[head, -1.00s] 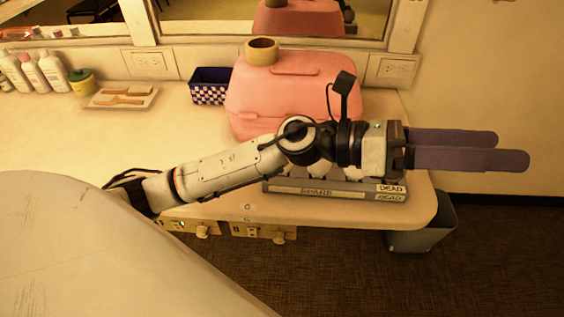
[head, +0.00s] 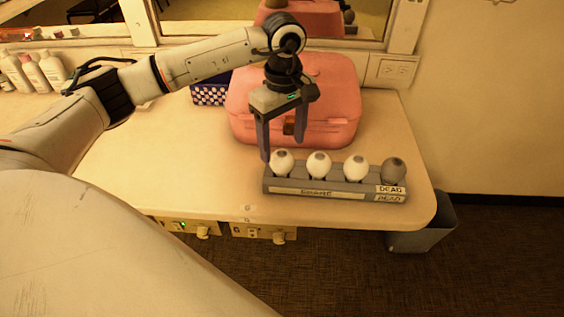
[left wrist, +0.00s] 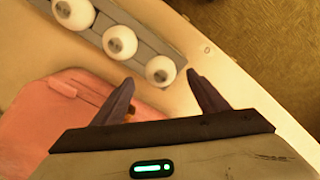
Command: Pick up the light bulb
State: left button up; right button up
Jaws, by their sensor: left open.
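A grey rack (head: 310,188) near the table's front edge holds a row of bulbs: three white ones (head: 281,162) (head: 319,164) (head: 355,168) and one dark grey bulb (head: 393,171) at the right end by the "DEAD" labels. My left gripper (head: 283,148) is open and empty, pointing down at the rack's left end, above and behind the leftmost white bulb. In the left wrist view, that end bulb (left wrist: 161,71) shows between the spread fingertips (left wrist: 162,82), apart from them as far as I can tell. My right gripper is not in view.
A pink case (head: 340,95) stands close behind the rack and the gripper. A blue checkered box (head: 210,92) is left of it. White bottles (head: 35,72) stand far left. The table's left front is clear. A grey bin (head: 425,230) is below the right edge.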

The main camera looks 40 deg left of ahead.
aim_at(283, 154)
pick_arm(q)
jog(key=shift+f+p, duration=0.6)
jog(key=shift+f, duration=2.35)
jog(key=c, duration=1)
